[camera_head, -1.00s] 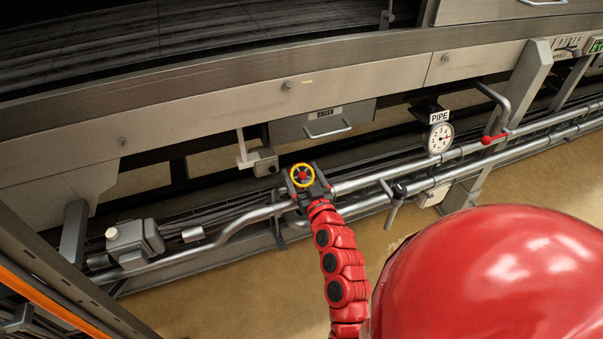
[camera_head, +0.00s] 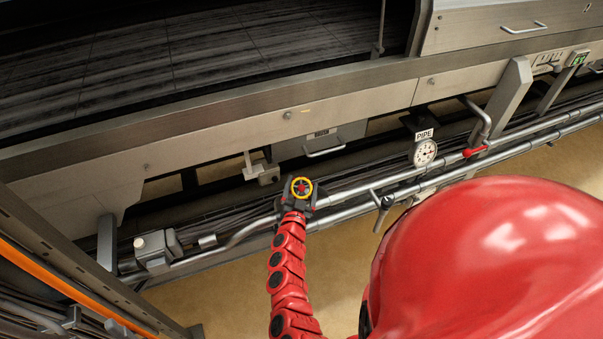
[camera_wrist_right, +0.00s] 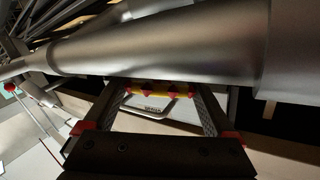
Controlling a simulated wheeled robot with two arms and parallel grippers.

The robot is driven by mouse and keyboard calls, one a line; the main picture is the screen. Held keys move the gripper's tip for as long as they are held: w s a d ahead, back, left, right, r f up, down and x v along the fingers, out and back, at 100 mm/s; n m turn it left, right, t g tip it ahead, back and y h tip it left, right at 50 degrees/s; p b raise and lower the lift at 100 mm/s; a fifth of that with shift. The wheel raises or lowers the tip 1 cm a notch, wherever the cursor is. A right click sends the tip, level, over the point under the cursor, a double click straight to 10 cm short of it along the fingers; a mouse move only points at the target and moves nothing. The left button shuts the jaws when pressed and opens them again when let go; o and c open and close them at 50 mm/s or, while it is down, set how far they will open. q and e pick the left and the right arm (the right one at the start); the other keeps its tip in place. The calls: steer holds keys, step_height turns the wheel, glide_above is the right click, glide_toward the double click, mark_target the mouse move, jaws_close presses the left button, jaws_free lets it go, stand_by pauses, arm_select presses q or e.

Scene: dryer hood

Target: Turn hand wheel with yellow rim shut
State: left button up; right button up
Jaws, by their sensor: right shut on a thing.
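The hand wheel with the yellow rim (camera_head: 301,179) sits on the upper pipe near the middle of the head view, its hub and spokes red. My right gripper (camera_head: 297,193) reaches it from below, at the end of my red arm, and is shut on the wheel. In the right wrist view the two dark fingers stand on either side of the yellow rim (camera_wrist_right: 160,94), which shows edge-on with red parts. The fingers hide parts of the wheel. My left gripper is not in view.
The upper pipe (camera_head: 350,190) runs close beside the gripper, and it fills the top of the wrist view (camera_wrist_right: 170,45). To the right are a gauge (camera_head: 425,153) under a PIPE sign and a red lever (camera_head: 476,151). The metal housing (camera_head: 220,123) overhangs behind. Floor below is free.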

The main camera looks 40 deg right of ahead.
steer(key=shift+m+g+h, duration=0.3)
steer(key=shift+m, duration=0.2)
steer(key=o, duration=1)
steer(key=shift+o, duration=0.2)
steer(key=v, duration=1.7)
steer(key=shift+a+p, duration=0.2)
steer(key=shift+p, duration=0.1)
